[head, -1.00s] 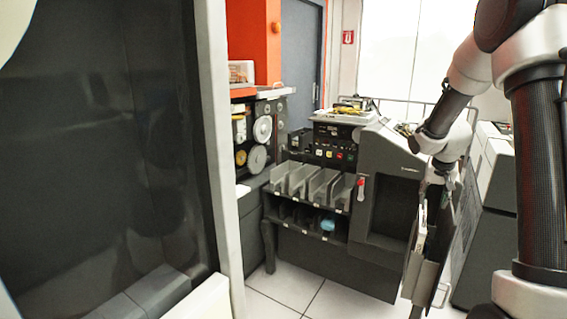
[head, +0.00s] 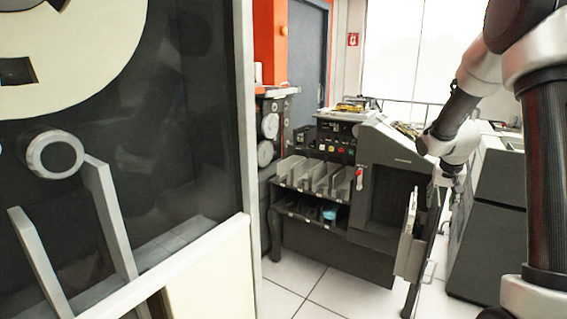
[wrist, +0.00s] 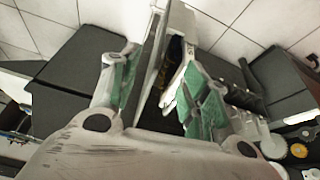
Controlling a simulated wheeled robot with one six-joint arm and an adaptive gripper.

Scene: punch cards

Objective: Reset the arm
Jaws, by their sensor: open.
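My arm (head: 462,110) reaches down from the right side of the head view, bent at the elbow. My gripper is only partly visible there, beside the upper end of the open panel on the card machine (head: 395,190). In the wrist view my gripper (wrist: 160,72) is open, its two green-padded fingers spread apart. The edge of a light panel (wrist: 152,75) shows between and beyond the fingers; I cannot tell whether they touch it. Nothing is visibly held.
A large dark cabinet with a tape reel (head: 60,40) fills the left. The card machine's grey slots (head: 312,178) face me, and its open panel (head: 410,250) stands out at the right. A grey cabinet (head: 490,220) is at the far right. The tiled floor (head: 310,285) is clear.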

